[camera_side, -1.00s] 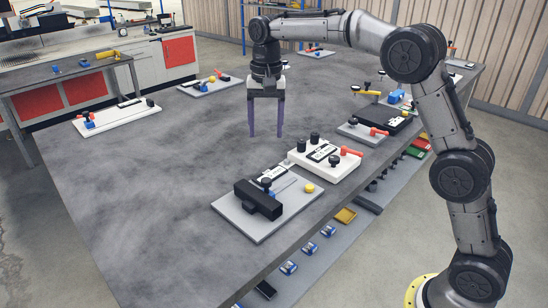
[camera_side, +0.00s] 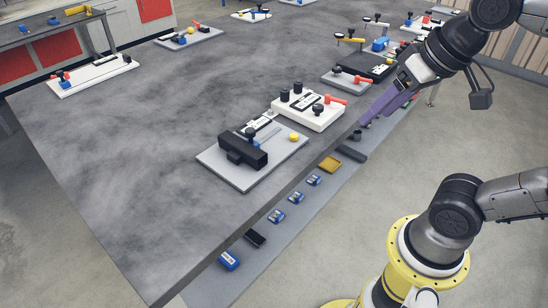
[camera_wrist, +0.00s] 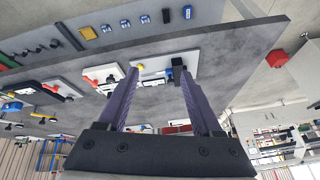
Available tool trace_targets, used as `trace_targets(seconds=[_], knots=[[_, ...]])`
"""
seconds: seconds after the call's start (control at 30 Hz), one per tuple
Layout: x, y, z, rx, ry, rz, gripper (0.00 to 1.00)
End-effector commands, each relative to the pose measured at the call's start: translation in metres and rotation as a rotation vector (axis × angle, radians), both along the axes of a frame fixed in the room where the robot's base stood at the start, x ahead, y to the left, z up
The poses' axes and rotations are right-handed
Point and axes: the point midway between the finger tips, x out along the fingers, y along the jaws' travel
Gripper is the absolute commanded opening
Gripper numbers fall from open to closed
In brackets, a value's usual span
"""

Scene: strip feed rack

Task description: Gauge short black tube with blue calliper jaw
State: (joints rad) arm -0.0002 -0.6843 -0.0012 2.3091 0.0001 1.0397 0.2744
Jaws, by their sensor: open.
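Several small dark upright pieces, seemingly the short black tubes (camera_side: 357,135), stand on the grey strip beside the table; they also show in the wrist view (camera_wrist: 30,51). Their lengths are hard to tell apart. A black block fixture (camera_side: 243,152) sits on a grey plate with a yellow button.
A white fixture (camera_side: 310,110) with black knobs and a red handle stands behind the grey plate. The strip (camera_side: 285,240) also holds several blue pieces, a yellow tray (camera_side: 330,163) and a dark tray (camera_side: 352,153). The table's left middle is clear.

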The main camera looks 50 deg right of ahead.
Motion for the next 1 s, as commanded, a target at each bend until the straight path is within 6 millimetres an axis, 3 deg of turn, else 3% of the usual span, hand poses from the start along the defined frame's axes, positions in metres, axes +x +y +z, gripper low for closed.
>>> trace_targets(seconds=[0.1, 0.2, 1.0], knots=[[-0.020, 0.000, -0.036, -0.055, -0.002, 0.105, 0.67], [-0.023, 0.000, -0.054, -0.097, 0.010, 0.189, 0.67], [-0.017, 0.000, -0.050, -0.128, -0.013, 0.243, 0.67]])
